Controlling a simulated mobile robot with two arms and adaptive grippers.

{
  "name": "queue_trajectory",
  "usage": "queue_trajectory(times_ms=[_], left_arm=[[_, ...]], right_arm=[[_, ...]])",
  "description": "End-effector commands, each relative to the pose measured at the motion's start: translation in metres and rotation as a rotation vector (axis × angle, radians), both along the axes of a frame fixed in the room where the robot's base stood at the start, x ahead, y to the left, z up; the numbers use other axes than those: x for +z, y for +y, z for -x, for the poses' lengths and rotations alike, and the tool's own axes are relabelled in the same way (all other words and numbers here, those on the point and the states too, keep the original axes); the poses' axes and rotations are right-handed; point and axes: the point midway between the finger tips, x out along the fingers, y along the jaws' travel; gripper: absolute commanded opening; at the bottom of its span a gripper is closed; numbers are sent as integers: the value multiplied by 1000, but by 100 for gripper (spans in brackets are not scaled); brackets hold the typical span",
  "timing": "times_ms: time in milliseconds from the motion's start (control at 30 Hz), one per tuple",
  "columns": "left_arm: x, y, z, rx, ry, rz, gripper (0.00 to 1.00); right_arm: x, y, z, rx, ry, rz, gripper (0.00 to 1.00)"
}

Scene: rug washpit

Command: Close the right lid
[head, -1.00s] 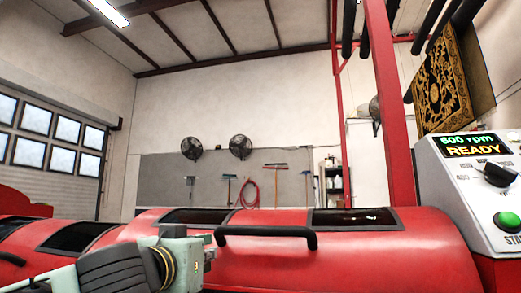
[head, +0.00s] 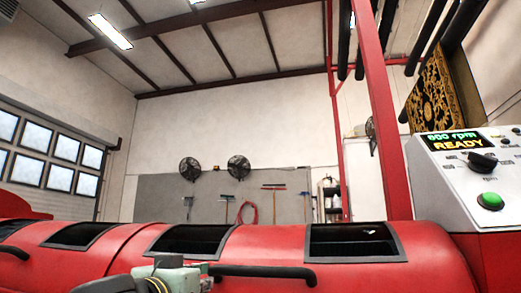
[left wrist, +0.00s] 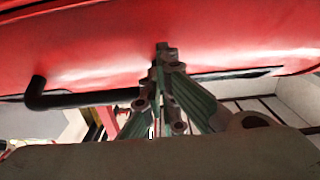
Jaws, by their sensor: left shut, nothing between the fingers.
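The red curved lid section (head: 345,277) with a dark framed window lies low in the head view; I cannot tell how far it is open. A black bar handle (head: 268,272) runs along its front, and also shows in the left wrist view (left wrist: 85,98). My left gripper (head: 212,277) is at the handle's left end in the head view. In the left wrist view its fingers (left wrist: 165,52) are shut and empty, with the tips close against the red surface (left wrist: 150,35); contact is unclear. My right gripper is not in view.
More dark windows (head: 190,240) and another black handle (head: 14,252) lie along the red machine to the left. A control panel (head: 460,180) reading READY, with a green button, stands at right beside a red post (head: 388,130). Fans and tools hang on the back wall.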

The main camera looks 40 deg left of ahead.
Motion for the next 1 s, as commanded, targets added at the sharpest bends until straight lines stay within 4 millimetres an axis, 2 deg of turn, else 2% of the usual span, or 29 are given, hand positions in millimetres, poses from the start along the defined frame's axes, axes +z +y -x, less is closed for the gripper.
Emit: queue_trajectory(times_ms=[567, 733, 1000], left_arm=[[0, -1, 2, -1, 0, -1, 0], [2, -11, 21, 0, -3, -4, 0], [4, -39, 72, 2, -5, -4, 0]], right_arm=[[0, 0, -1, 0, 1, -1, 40], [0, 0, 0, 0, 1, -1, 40], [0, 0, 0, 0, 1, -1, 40]])
